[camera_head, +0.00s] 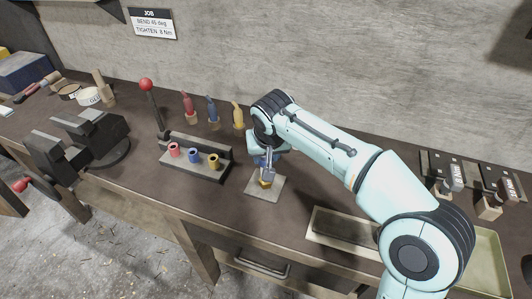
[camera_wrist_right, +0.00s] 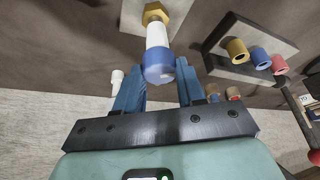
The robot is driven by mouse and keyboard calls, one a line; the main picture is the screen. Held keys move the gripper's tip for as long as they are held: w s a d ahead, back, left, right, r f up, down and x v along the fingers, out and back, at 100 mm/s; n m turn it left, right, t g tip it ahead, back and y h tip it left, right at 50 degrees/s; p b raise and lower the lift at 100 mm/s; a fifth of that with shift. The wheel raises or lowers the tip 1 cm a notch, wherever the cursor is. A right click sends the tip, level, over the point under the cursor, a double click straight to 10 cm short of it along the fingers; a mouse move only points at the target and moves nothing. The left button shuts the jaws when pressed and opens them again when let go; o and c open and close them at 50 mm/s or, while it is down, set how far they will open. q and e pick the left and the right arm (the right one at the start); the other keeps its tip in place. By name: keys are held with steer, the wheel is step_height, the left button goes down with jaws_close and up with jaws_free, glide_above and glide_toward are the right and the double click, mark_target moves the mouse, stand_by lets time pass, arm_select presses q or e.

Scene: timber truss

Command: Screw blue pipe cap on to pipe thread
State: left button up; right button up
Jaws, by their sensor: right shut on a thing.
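My right gripper (camera_head: 267,172) is low over a small pale plate (camera_head: 256,190) on the bench. In the right wrist view its two blue fingers (camera_wrist_right: 161,73) are closed about a blue cap (camera_wrist_right: 158,68). The cap lines up with a white pipe piece (camera_wrist_right: 156,35) and a brass hex fitting (camera_wrist_right: 156,13). The brass fitting also shows at the plate in the head view (camera_head: 265,183). The gripper partly hides the cap and pipe in the head view, and I cannot tell how far the thread is engaged. My left gripper is out of view.
A rack (camera_head: 207,170) left of the plate holds red, blue and yellow collars. Behind it stand several coloured handles (camera_head: 212,110) and a red-knobbed lever (camera_head: 146,86). A black vise (camera_head: 85,140) is far left.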

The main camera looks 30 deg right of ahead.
steer(key=shift+f+b, duration=0.35)
steer(key=shift+f, duration=0.25)
steer(key=o, duration=1.1)
steer(key=p+v, duration=0.2)
steer(key=v, duration=1.1)
steer(key=shift+s+r, duration=0.1)
steer(key=shift+r, duration=0.15)
